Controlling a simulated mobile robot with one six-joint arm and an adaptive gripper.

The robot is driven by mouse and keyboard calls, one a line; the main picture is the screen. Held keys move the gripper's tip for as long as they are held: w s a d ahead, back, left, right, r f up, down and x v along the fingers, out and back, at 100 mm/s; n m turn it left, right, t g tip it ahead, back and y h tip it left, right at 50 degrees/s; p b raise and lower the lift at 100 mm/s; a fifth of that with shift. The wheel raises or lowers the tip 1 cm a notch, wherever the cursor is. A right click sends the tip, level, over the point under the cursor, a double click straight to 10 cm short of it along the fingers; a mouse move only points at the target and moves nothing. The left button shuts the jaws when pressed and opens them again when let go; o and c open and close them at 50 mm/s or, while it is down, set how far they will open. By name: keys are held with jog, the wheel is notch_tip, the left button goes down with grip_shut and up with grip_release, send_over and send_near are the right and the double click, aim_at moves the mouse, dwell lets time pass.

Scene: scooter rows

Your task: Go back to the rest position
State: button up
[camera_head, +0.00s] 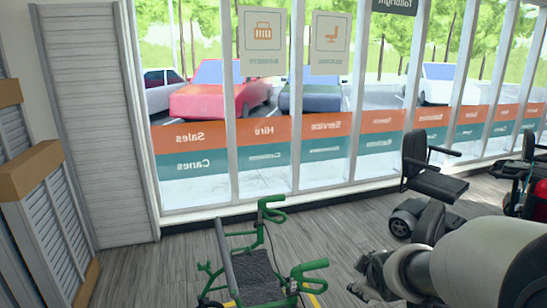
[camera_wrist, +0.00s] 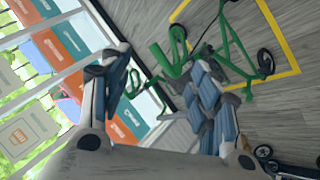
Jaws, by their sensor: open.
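My gripper (camera_head: 368,280) shows at the lower right of the head view, at the end of my arm. In the wrist view my gripper (camera_wrist: 165,85) has its two fingers spread apart, with nothing between them. A green rollator (camera_head: 255,275) with a dark seat stands on the floor to the left of my gripper in the head view. It also shows in the wrist view, where the green frame (camera_wrist: 225,45) lies beyond the fingertips. My gripper appears apart from it.
Windows with banners (camera_head: 260,140) line the back. Slatted panels (camera_head: 45,200) stand at left. Yellow tape (camera_wrist: 285,35) marks the floor around the rollator.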

jog(key=s+a+r+m+g, duration=0.1)
jog(key=s+a+r+m, duration=0.1)
jog(key=s, duration=0.7)
jog(key=s+a+r+m+g+y, duration=0.1)
jog(key=s+a+r+m, duration=0.1)
jog(key=s, duration=0.8)
jog(key=s+a+r+m+g, duration=0.1)
jog(key=s+a+m, duration=0.3)
jog(key=s, duration=0.6)
jog(key=shift+r+m+g+y, duration=0.3)
jog(key=shift+r+m+g, duration=0.15)
jog(key=shift+m, duration=0.45)
